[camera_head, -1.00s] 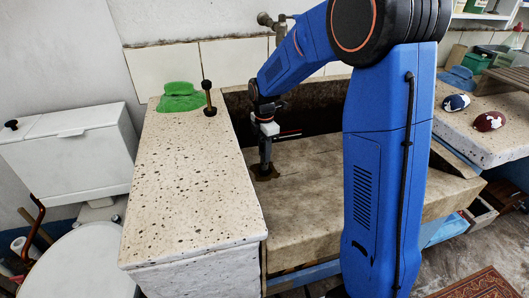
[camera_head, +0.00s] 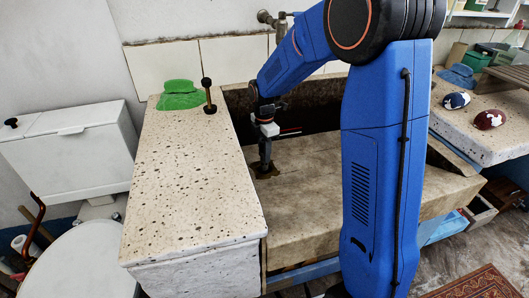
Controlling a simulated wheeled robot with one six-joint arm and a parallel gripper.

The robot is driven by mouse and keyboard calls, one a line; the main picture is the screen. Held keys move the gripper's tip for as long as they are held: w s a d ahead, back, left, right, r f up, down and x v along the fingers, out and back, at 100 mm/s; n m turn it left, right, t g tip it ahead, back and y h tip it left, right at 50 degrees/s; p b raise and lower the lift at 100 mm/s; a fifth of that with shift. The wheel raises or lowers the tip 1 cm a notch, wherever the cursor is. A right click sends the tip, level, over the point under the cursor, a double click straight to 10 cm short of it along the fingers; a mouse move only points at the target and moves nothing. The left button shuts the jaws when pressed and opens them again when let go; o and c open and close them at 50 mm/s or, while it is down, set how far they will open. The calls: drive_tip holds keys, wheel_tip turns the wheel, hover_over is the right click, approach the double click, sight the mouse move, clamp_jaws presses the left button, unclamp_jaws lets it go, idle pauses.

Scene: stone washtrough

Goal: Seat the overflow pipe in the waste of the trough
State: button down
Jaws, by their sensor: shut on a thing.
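My gripper (camera_head: 265,139) is at the left end of the trough, pointing straight down. It is shut on a slim dark upright piece, which I take to be the overflow pipe (camera_head: 265,154). The pipe's lower end is at a dark opening, the waste (camera_head: 273,172), in the pale stone of the trough (camera_head: 335,205). At this size I cannot tell whether the pipe is inside the waste or just above it. My fingers and the pipe's top are small and partly merged in the view.
A tap (camera_head: 270,20) is on the back wall. At the right, a counter holds a blue patterned object (camera_head: 456,101) and a red one (camera_head: 490,119).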

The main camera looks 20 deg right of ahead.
drive_tip(key=shift+f, duration=0.15)
drive_tip(key=c, duration=0.6)
unclamp_jaws()
drive_tip(key=shift+r, duration=5)
